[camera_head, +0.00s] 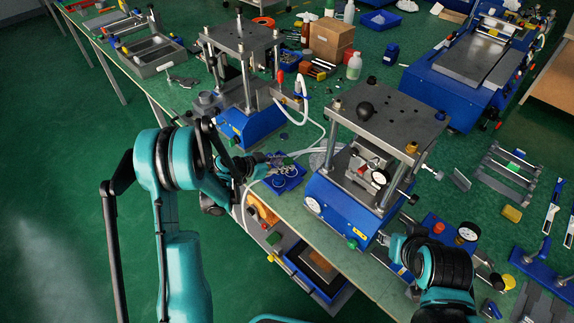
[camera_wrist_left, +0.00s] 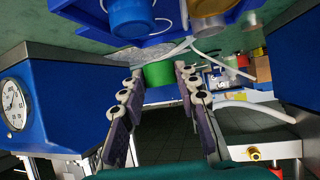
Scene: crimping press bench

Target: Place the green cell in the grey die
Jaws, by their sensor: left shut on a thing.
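The green cell (camera_wrist_left: 158,73) is between the fingertips of my left gripper (camera_wrist_left: 155,82) in the left wrist view, and the gripper is shut on it. In the head view my left gripper (camera_head: 268,165) is over the blue tray (camera_head: 293,183), left of the nearer press; its fingers are small and partly hidden there. A grey metal block (camera_head: 362,170) sits between that press's plates; I cannot tell whether it is the grey die. My right gripper (camera_head: 399,246) is by the press's front right; its finger opening is unclear.
The blue press (camera_head: 345,205) with posts and a gauge stands just right of the tray. A second press (camera_head: 240,85) stands behind to the left. A blue cell (camera_wrist_left: 131,18) is in the tray. White hoses run behind the tray.

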